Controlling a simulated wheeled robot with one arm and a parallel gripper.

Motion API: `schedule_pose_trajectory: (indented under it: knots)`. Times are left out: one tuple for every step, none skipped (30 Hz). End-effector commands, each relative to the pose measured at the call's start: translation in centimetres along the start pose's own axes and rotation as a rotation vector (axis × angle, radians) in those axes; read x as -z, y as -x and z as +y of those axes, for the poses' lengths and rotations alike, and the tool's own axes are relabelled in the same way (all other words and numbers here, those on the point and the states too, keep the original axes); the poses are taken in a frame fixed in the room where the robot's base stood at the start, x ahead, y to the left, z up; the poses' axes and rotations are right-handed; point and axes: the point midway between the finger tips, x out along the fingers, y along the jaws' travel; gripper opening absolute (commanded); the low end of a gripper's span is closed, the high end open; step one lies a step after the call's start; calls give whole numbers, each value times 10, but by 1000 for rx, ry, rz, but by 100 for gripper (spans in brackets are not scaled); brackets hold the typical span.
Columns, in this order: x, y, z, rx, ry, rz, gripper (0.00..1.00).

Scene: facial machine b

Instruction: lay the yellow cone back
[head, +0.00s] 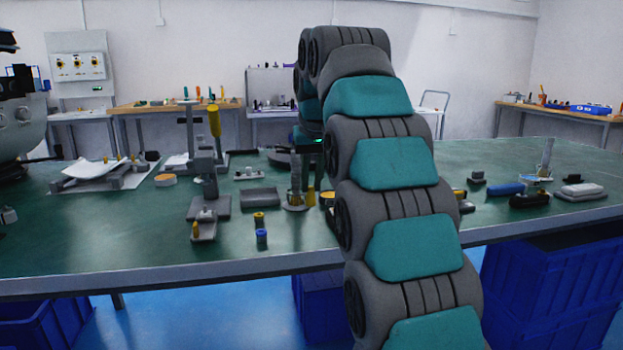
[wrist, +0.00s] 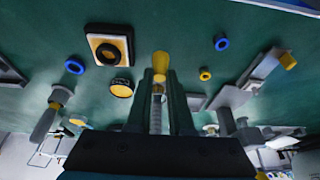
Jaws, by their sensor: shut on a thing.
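The yellow cone (wrist: 160,63) sits between the fingertips of my gripper (wrist: 160,78) in the wrist view, and my gripper is shut on it. Only its yellow end shows there, past the fingertips. In the head view my arm hides most of my gripper. From these views I cannot tell whether the held cone touches the table.
The green table (head: 120,250) holds several grey fixtures. A yellow-topped piece (head: 259,219) and a blue-topped cylinder (head: 262,238) stand near the front edge. A square block with a black ring (wrist: 108,50) lies near my gripper. The front left of the table is bare.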

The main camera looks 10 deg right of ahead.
Motion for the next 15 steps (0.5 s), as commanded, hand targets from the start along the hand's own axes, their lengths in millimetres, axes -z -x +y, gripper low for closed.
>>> schedule_pose_trajectory:
  knots:
    - [-3,-8,0,0,0,0,0]
    - [-4,-10,0,0,0,0,0]
    - [-5,-14,0,0,0,0,0]
    - [-6,-17,0,0,0,-1,0]
    - [-7,-20,0,0,0,-2,0]
    - [-8,-23,0,0,0,-2,0]
    - [-10,-26,0,0,0,-3,0]
    - [-10,-28,0,0,0,-3,0]
    - [-12,-32,0,0,0,-3,0]
    - [-13,-34,0,0,0,-3,0]
    - [-14,-37,0,0,0,-3,0]
    - [-15,-39,0,0,0,-3,0]
    - [-16,-42,0,0,0,-3,0]
    - [-16,-45,0,0,0,-3,0]
    - [-18,-48,0,0,0,-3,0]
